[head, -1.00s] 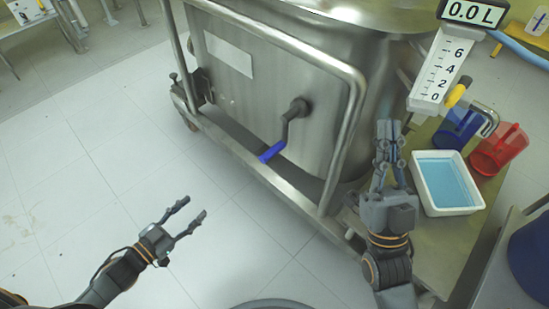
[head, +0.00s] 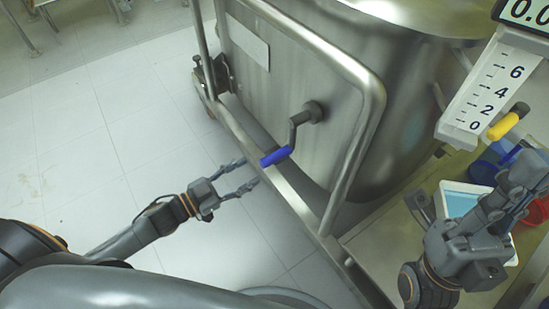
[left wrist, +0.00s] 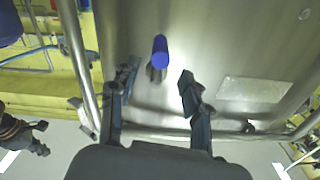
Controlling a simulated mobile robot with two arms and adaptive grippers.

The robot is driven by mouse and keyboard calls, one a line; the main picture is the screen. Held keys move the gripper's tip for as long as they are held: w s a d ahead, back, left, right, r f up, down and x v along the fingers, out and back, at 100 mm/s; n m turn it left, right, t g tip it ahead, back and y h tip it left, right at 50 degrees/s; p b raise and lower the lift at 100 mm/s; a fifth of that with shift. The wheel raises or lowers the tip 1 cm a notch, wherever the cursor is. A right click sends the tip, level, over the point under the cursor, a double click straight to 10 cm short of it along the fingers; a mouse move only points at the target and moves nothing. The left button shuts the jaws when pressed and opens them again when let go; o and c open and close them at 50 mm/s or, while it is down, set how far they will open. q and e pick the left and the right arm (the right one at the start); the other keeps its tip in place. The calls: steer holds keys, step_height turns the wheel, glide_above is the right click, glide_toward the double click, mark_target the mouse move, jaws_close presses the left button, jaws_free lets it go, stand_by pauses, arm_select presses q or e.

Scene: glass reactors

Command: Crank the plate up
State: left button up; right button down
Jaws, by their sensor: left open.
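The crank is a dark bent arm (head: 293,130) with a blue handle (head: 276,156), mounted on the front of a steel plate (head: 255,85) with a pale label. The handle hangs down and to the left of the pivot. My left gripper (head: 248,173) is open and empty, its fingertips just left of the handle and apparently short of it. In the left wrist view the blue handle (left wrist: 160,50) lies ahead of the gap between the open fingers (left wrist: 158,76). My right gripper (head: 515,180) is over the tray at the right; its opening is unclear.
A tubular steel frame (head: 372,110) surrounds the plate, with a lower rail beside my left gripper. A white tray of blue liquid (head: 447,199), a yellow-handled tool (head: 508,122) and a volume scale (head: 490,90) are at right.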

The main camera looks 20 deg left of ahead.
mark_target(273, 158)
arm_select(q)
steer(key=b+x, duration=0.2)
steer(key=x, duration=0.6)
steer(key=shift+f, duration=0.1)
steer(key=shift+w+d, duration=0.35)
steer(key=shift+w, duration=0.1)
jaws_close()
